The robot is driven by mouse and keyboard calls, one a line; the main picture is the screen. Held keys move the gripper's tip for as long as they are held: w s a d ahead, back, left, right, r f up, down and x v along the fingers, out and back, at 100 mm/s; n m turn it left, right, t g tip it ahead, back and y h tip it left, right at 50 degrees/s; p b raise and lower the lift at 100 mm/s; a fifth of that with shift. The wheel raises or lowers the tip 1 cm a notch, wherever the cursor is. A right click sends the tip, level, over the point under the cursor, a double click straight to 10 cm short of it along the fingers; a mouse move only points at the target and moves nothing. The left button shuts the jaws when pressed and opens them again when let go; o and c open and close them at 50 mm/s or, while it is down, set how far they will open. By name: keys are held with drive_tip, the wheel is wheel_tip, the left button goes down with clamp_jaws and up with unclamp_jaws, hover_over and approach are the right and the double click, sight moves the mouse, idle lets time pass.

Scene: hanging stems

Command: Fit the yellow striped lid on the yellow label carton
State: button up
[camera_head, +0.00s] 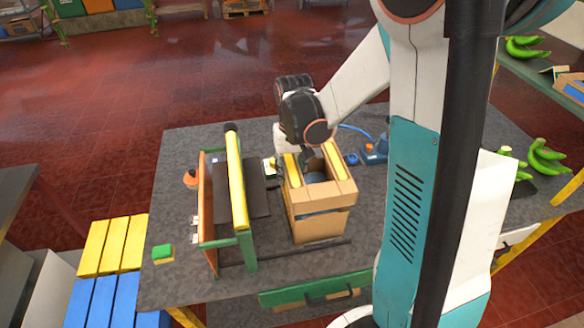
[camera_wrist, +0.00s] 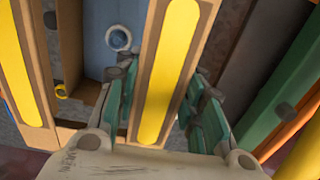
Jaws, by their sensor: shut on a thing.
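The yellow striped lid (camera_head: 342,187) is a brown cardboard frame with two yellow stripes and an open middle. It is over the top of a brown cardboard carton (camera_head: 318,228); I cannot tell whether it is fully seated. No yellow label is clear on the carton's visible sides. My gripper (camera_head: 304,160) is above the lid's left side. In the wrist view, my gripper (camera_wrist: 162,90) has its teal fingers on both sides of one striped bar of the lid (camera_wrist: 172,75), shut on it. A blue thing with a pale ring (camera_wrist: 118,38) shows through the opening.
A green and orange frame with a yellow top bar (camera_head: 238,185) stands close left of the carton. A green block (camera_head: 162,252) and an orange item (camera_head: 191,178) are further left. A blue tool (camera_head: 374,153) lies right behind.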

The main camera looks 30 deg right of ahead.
drive_tip(key=shift+f+b, duration=2.65)
drive_tip(key=shift+f, duration=0.85)
drive_tip(key=shift+f+b, duration=0.55)
drive_tip(key=shift+f, duration=0.05)
drive_tip(key=o, duration=1)
drive_tip(key=o, duration=0.4)
drive_tip(key=shift+r, duration=0.2)
drive_tip(key=shift+r+p, duration=0.35)
